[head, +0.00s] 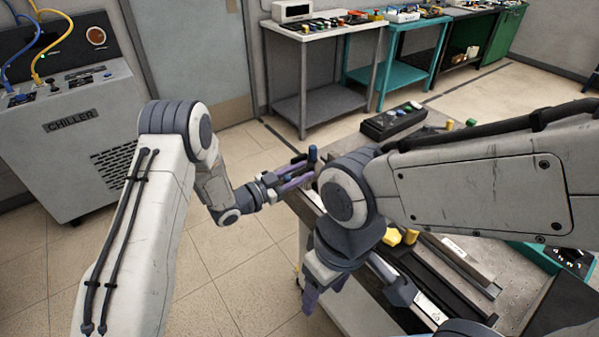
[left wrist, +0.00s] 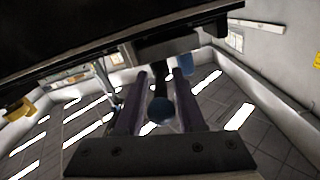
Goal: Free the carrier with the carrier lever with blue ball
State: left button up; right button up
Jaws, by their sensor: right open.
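My left gripper (head: 290,178) reaches the left edge of the workbench with its purple fingers pointing right. In the left wrist view its two fingers (left wrist: 160,78) are apart, with the lever's blue ball (left wrist: 160,109) between them and a narrow gap on each side. A dark stem (left wrist: 160,84) runs from the ball towards the dark underside above. In the head view a blue ball (head: 287,177) shows between the fingers. My right gripper (head: 325,289) is open, pointing down at the bench's left side. The carrier cannot be told apart; my right arm hides much of the bench.
Yellow pieces (head: 392,237) lie on the bench beside my right arm. A dark box with knobs (head: 394,119) is at its far end. The chiller (head: 75,140) stands left. Floor left of the bench is clear.

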pick_arm(q)
grip_shut()
dwell(1.2)
